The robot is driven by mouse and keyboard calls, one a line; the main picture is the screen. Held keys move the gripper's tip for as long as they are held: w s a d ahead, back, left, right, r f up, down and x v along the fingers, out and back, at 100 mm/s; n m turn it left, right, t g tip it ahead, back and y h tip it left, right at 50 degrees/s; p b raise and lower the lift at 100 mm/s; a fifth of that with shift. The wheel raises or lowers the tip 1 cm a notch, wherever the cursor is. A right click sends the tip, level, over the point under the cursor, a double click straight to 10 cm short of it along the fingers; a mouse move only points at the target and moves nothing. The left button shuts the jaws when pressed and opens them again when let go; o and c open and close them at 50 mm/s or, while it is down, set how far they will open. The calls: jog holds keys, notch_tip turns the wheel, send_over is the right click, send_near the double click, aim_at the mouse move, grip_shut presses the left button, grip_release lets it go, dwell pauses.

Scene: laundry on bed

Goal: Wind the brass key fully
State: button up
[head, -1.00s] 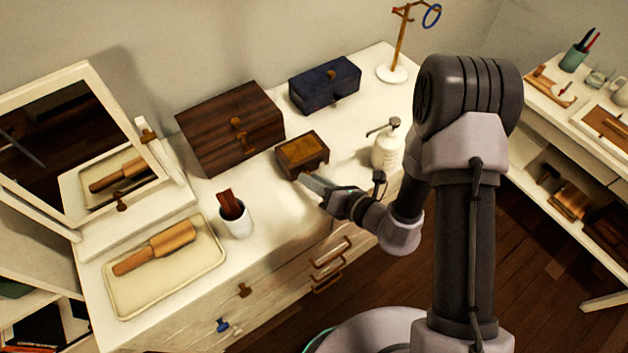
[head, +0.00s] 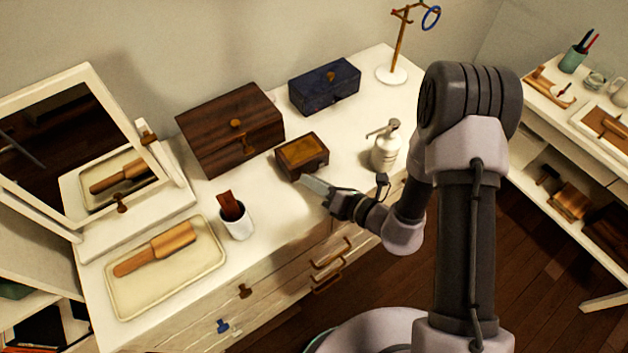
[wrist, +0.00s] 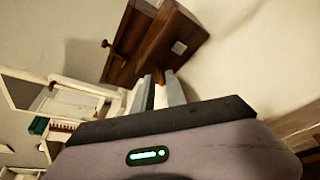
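My gripper (head: 303,180) is just in front of the box, low over the dresser top. In the wrist view its two grey fingers stand apart with a light gap between them. A small brownish piece, likely the brass key (wrist: 158,76), shows at the fingertips by the box. I cannot tell whether the fingers touch it. The key is not clear in the head view.
A larger dark wooden box (head: 230,129) and a blue box (head: 325,86) stand behind. A white pump bottle (head: 386,150) is close on the right. A white cup (head: 236,219) and a tray (head: 190,283) with a brush lie left. The dresser top between cup and small box is clear.

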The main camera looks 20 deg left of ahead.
jog(key=shift+o, duration=0.5)
jog(key=shift+d, duration=0.1)
jog(key=shift+s+d+r, duration=0.15)
jog(key=shift+s+d, duration=0.05)
jog(key=shift+d, duration=0.15)
jog(key=p+v, duration=0.3)
jog(key=v, duration=1.3)
jog(key=shift+d, duration=0.2)
jog(key=shift+o, duration=0.8)
